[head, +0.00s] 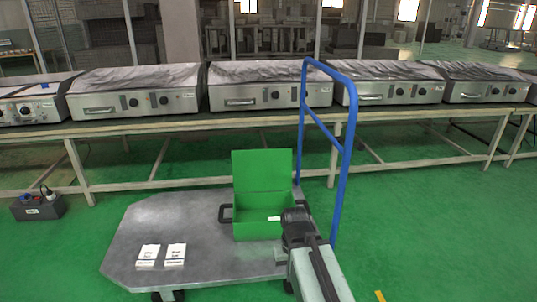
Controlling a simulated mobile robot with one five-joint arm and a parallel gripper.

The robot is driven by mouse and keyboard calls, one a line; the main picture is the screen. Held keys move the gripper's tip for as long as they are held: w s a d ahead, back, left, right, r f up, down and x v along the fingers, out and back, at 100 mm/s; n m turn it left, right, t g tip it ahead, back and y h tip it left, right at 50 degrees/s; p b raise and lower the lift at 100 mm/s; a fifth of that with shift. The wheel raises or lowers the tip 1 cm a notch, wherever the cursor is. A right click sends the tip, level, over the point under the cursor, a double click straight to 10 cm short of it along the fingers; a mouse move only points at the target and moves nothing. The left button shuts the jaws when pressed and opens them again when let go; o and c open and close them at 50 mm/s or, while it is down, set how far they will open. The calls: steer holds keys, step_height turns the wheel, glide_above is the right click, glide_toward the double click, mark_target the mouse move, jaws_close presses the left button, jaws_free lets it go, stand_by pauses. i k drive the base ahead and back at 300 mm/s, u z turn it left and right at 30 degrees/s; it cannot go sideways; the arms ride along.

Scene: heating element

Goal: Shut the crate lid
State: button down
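A green crate (252,230) stands on a grey cart platform. Its green lid (262,171) stands upright at the back, so the crate is open. A dark handle (226,213) sticks out on the crate's left side. My gripper (294,216) is dark and at the crate's right side, in front of its right wall. I cannot tell whether it touches the crate, and its fingers are too small and dark to read. A small white label or piece (274,218) shows at the crate beside my gripper.
The grey cart (160,222) has a blue push handle (346,150) rising right of the crate. White labelled cards (175,254) lie at its front left. Behind is a long bench (150,127) with several metal appliances (270,87). A dark box (38,207) sits on the floor.

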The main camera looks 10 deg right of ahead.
mark_target(257, 170)
steer(key=z, duration=1.2)
steer(key=k, duration=1.1)
steer(key=u, duration=1.25)
steer(key=i, duration=1.5)
steer(key=z, duration=0.05)
